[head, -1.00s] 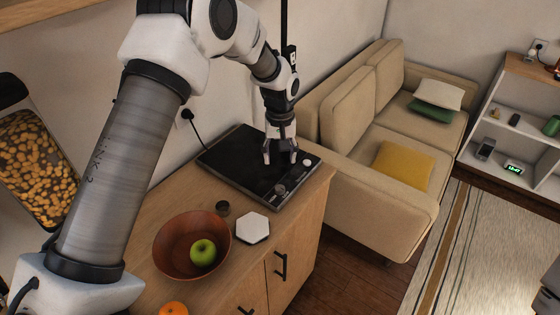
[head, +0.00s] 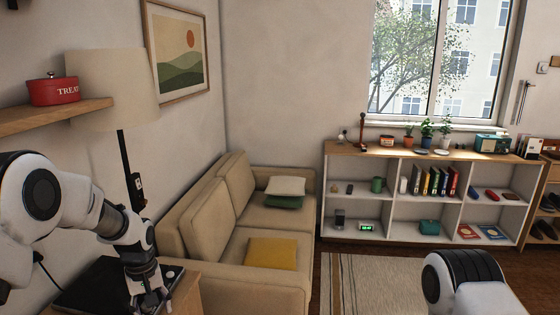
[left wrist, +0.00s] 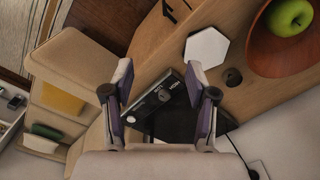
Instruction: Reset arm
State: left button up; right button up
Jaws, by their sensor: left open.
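The wrist view shows a white hexagonal piece (left wrist: 207,47), a small dark round cup (left wrist: 233,77) and a brown bowl (left wrist: 258,50) with a green apple (left wrist: 290,17). A beige sofa (head: 205,225) stands beside the counter. A lamp (head: 118,90) and shelf (head: 60,118) are near my left arm.

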pick_arm(q)
jog(key=s+f+g, duration=0.3)
jog(key=s+f, duration=0.4)
jog(key=f, duration=0.5)
jog(key=s+d+f+m+t, duration=0.1)
jog(key=s+f, duration=0.3)
jog(key=s, duration=0.4)
jog(key=s+d+f+m+t+b, duration=0.1)
jog(key=s+f+m, duration=0.2)
jog(key=s, duration=0.6)
jog(key=s+d+f+m+t+b, duration=0.1)
jog(key=s+d+f+m, duration=0.1)
jog(key=s+f, duration=0.4)
jog(key=shift+s, duration=1.75)
pick_arm(e)
jog(key=shift+w+a+f, duration=0.15)
jog(key=shift+w+f, duration=0.1)
jog(key=shift+f, duration=0.3)
jog(key=shift+w+a+f, duration=0.15)
jog(key=shift+w+f, duration=0.05)
jog(key=shift+f, duration=0.35)
